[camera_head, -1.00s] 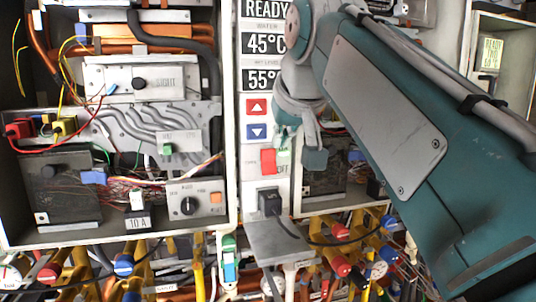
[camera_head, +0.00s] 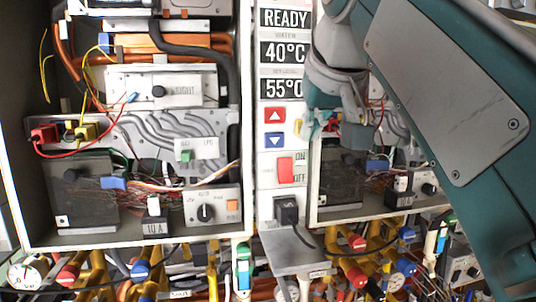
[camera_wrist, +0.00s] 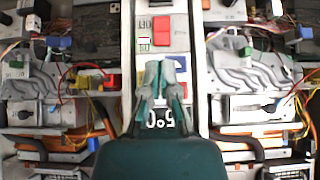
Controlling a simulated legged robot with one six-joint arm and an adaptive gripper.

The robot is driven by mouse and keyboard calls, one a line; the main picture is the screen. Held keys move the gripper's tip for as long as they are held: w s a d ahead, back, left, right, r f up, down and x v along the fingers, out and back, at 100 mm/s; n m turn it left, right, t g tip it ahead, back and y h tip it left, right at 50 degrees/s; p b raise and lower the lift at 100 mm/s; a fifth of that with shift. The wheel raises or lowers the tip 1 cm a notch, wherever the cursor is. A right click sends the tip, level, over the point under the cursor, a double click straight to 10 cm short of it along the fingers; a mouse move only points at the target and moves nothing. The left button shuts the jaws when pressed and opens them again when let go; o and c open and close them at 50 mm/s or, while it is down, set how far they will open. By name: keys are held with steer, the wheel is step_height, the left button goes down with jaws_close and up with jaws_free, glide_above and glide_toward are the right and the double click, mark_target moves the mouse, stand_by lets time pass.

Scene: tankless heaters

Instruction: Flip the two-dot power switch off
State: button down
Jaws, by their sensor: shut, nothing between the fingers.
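A red rocker power switch (camera_head: 286,169) sits on the white centre panel (camera_head: 268,205), with ON printed beside its upper end and OFF beside its lower end. It also shows in the wrist view (camera_wrist: 162,31), upside down, beyond my fingertips. I cannot make out any two-dot mark, nor which way the rocker is tilted. My gripper (camera_head: 303,126) is in front of the panel, above and slightly right of the switch, and apart from it. In the wrist view my gripper (camera_wrist: 163,70) has its fingers close together, with nothing held. My arm hides part of the panel's right side.
Above the switch are a red up button (camera_head: 275,115), a blue down button (camera_head: 275,140) and displays reading READY, 40°C and 55°C. A black plug (camera_head: 286,209) sits below, over a grey shelf (camera_head: 295,258). Open wired boxes flank the panel. Pipes and valves crowd the bottom.

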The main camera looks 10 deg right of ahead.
mark_target(287, 171)
steer(key=x, duration=1.3)
steer(key=shift+w+r, duration=0.35)
steer(key=shift+w, duration=0.05)
steer(key=shift+w+f, duration=0.2)
steer(key=shift+w, duration=0.2)
steer(key=shift+w+f+t, duration=0.15)
steer(key=shift+t, duration=0.25)
steer(key=shift+r, duration=0.8)
